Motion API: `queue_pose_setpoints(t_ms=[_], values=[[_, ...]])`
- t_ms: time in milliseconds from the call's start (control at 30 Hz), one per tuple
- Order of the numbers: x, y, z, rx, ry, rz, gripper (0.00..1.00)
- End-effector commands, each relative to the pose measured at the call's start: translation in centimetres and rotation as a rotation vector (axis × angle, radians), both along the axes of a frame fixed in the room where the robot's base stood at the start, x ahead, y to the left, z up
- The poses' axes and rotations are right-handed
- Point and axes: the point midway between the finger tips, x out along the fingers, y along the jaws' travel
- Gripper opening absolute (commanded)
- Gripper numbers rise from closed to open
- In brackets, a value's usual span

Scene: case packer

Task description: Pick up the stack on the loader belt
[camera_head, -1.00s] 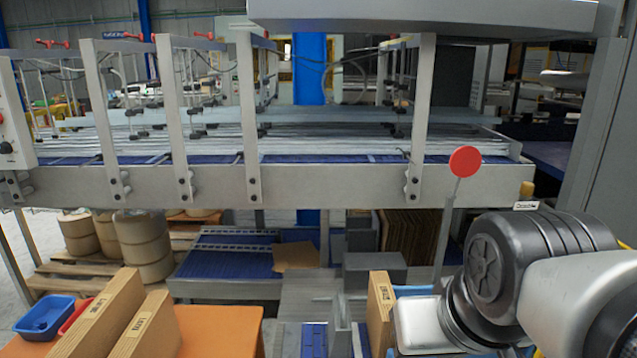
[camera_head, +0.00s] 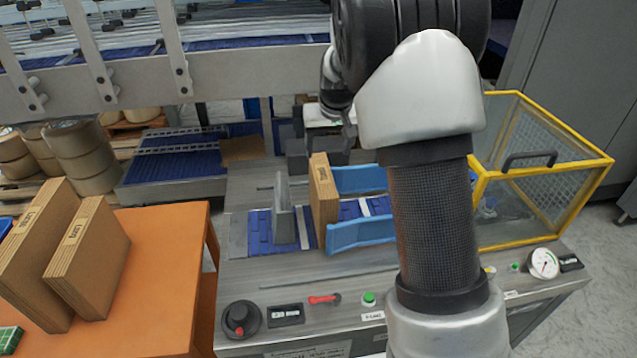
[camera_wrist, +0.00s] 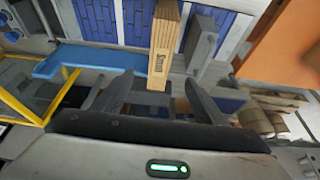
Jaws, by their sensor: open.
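The stack (camera_head: 323,205) of flat brown cardboard stands upright on the blue loader belt (camera_head: 259,234), between a grey upright plate (camera_head: 284,211) on its left and blue guide rails (camera_head: 360,233) on its right. In the wrist view the stack (camera_wrist: 163,45) shows its narrow printed edge ahead of my gripper. My gripper (camera_wrist: 158,86) is open and empty, with its two dark fingers apart and the stack's near end in line with the gap between them.
An orange table (camera_head: 150,270) with two more brown stacks (camera_head: 85,250) stands at the left. A yellow-framed mesh guard (camera_head: 545,170) stands right of the belt. Knobs and buttons (camera_head: 368,299) line the front panel. A conveyor frame (camera_head: 130,85) crosses the back.

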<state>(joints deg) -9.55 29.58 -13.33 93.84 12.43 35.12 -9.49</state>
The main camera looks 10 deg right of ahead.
Motion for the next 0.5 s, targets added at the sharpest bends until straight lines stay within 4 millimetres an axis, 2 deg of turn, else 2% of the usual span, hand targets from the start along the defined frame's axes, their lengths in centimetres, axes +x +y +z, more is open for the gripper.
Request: queue_pose_setpoints(t_ms=[167, 500], values=[[1.1, 0.0, -1.9, -0.007, 0.003, 0.000, 0.66], [3.7, -0.1, -8.6, -0.006, 0.005, 0.000, 0.66]])
